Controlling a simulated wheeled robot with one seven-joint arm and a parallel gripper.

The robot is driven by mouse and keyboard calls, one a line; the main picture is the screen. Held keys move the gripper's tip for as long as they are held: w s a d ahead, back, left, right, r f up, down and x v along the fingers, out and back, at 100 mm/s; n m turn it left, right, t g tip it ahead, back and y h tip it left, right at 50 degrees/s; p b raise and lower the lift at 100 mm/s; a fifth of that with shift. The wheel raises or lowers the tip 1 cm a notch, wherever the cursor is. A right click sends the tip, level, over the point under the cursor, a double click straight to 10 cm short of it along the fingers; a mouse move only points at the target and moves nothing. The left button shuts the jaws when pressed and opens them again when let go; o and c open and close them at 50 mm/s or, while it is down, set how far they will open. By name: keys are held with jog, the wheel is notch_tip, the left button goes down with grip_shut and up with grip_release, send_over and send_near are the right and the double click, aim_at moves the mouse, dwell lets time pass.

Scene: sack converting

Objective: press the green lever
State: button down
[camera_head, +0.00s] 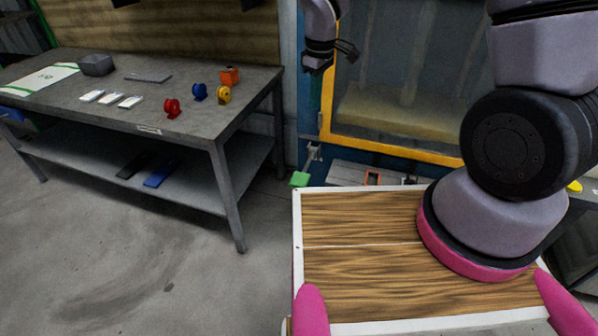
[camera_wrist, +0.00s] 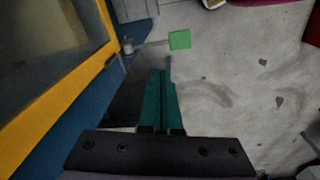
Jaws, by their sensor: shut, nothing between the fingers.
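The green lever (camera_head: 300,179) is a flat green pad on a grey metal arm, fixed low on the blue frame left of the yellow-edged window. In the wrist view the green lever (camera_wrist: 180,40) lies beyond my fingertips and a little to the right, with a visible gap. My gripper (camera_wrist: 163,74) is shut and empty, its dark green fingers together. In the head view the dark end of my arm is high in front of the blue frame, above the lever; its fingers are too small to read there.
A yellow-edged window (camera_head: 327,100) is beside the lever. A grey workbench (camera_head: 125,92) with red, blue and yellow reels, an orange block and a grey bin stands at left. A wood-topped surface with white rim (camera_head: 297,245) is in front. Floor between them is clear.

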aim_at(299, 180)
jog(key=s+a+f+n+g, duration=0.1)
jog(key=s+a+f+n, duration=0.1)
jog(key=f, duration=0.7)
jog(key=shift+s+a+f+n, duration=0.15)
jog(key=shift+s+a+n, duration=0.3)
jog(key=shift+a, duration=0.7)
jog(key=shift+w+f, duration=0.1)
notch_tip(299, 180, down, 14)
jog(key=shift+r, duration=0.1)
